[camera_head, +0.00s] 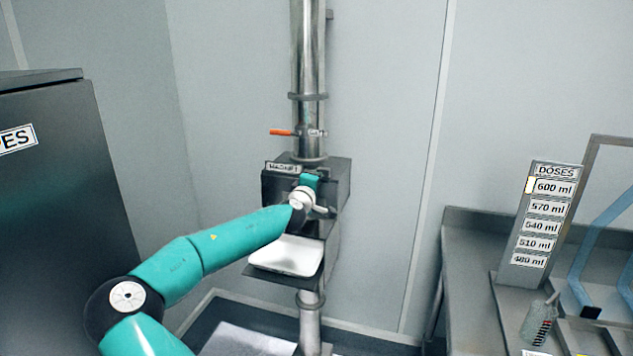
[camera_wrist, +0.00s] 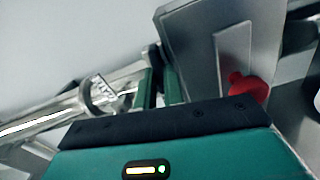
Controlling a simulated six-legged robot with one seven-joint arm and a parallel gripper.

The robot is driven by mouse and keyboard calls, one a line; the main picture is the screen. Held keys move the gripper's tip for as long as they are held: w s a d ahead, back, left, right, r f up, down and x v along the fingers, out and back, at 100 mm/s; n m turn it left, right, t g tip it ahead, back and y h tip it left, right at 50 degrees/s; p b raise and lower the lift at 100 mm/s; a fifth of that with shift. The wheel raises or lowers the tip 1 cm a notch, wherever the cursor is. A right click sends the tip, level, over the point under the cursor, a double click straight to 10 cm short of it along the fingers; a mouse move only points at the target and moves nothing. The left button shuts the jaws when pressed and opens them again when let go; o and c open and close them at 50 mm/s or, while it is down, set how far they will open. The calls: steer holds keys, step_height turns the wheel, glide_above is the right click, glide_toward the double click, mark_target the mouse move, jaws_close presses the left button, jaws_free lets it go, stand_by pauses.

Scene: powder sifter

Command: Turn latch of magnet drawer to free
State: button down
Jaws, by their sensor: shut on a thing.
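The magnet housing (camera_head: 340,187) is a dark grey metal box on the upright steel pipe, with a small label reading roughly MAGNET (camera_head: 283,167) at its upper left front. My gripper (camera_head: 311,182) is at the upper front of this box and covers much of its face. In the wrist view my gripper's two teal fingers (camera_wrist: 158,86) are close together at the edge of the grey box (camera_wrist: 190,45). They are shut on a small part, taken to be the latch, which they mostly hide. A red part (camera_wrist: 248,87) sits beside a pale strip, right of the fingers.
An orange-handled lever (camera_head: 282,132) is on the pipe above the box. A white tray (camera_head: 288,257) is below my gripper. A dark cabinet (camera_head: 60,200) stands at left. A steel bench (camera_head: 470,250) with a DOSES board (camera_head: 541,220) is at right.

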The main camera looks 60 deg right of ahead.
steer(key=shift+n, duration=0.9)
steer(key=c, duration=1.5)
jaws_free()
steer(key=shift+a, duration=0.1)
steer(key=s+a, duration=0.2)
steer(key=a, duration=1.1)
steer(key=shift+a, duration=0.2)
